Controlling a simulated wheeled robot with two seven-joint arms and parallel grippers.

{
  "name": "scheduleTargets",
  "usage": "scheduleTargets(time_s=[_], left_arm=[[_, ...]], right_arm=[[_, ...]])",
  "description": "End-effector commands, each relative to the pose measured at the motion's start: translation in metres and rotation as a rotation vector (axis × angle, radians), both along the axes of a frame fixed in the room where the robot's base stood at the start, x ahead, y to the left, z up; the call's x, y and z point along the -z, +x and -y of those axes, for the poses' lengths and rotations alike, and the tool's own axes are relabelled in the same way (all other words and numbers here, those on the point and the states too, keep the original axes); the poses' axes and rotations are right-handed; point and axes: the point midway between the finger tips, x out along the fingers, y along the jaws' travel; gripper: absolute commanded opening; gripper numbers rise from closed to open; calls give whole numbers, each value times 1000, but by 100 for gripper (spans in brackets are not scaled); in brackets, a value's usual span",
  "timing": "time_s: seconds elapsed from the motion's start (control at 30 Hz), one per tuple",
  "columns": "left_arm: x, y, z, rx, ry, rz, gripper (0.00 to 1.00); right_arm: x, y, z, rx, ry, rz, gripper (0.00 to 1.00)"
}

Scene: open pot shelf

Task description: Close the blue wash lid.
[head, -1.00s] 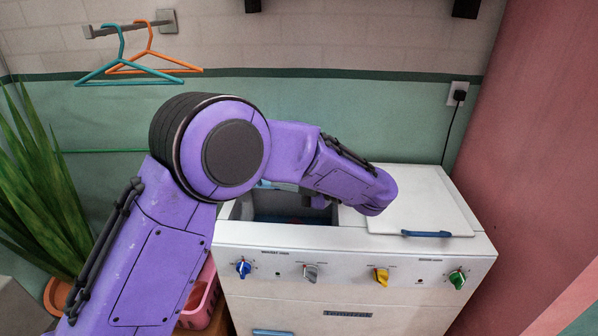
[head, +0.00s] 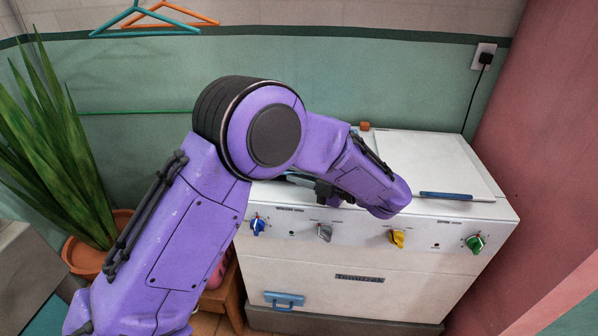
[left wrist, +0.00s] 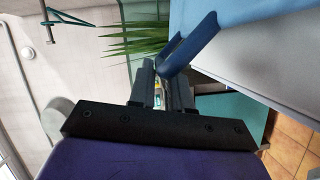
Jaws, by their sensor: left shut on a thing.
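The blue wash lid (left wrist: 250,14) shows close up in the left wrist view, and its dark blue handle (left wrist: 196,42) reaches down to my fingers. My left gripper (left wrist: 166,82) is shut on the end of this handle. In the head view my left gripper (head: 322,190) is at the washer's front edge, left of centre. A small light blue part of the lid (head: 299,180) shows beside it. My arm hides most of the lid and the wash opening, so the lid's exact angle cannot be told.
The white washer (head: 360,295) has several coloured knobs along its front. Its right white lid (head: 432,160) lies flat with a blue handle (head: 446,196). A potted plant (head: 95,258) stands at left; a pink wall (head: 540,150) is close on the right.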

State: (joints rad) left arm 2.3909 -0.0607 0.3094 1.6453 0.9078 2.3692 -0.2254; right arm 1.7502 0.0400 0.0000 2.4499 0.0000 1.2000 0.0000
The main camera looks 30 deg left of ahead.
Motion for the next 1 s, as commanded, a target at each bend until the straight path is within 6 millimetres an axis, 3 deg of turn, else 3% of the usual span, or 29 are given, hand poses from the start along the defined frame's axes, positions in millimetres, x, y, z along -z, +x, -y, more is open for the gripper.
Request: scheduleTargets(time_s=[0.03,0.07,0.1,0.13,0.47,0.57,0.8,1.0], left_arm=[[0,1,0,2,1,-1,0],[0,1,-1,3,1,-1,21],[0,1,-1,3,1,-1,34],[0,1,-1,3,1,0,39],[-1,1,3,3,1,1,39],[-2,3,18,6,3,2,39],[-7,8,74,5,3,2,39],[-9,10,101,2,2,0,39]], right_arm=[[0,0,0,0,0,0,39],[0,0,0,0,0,0,39],[0,0,0,0,0,0,39],[0,0,0,0,0,0,39],[0,0,0,0,0,0,39],[1,0,0,0,0,0,39],[2,0,0,0,0,0,39],[2,0,0,0,0,0,39]])
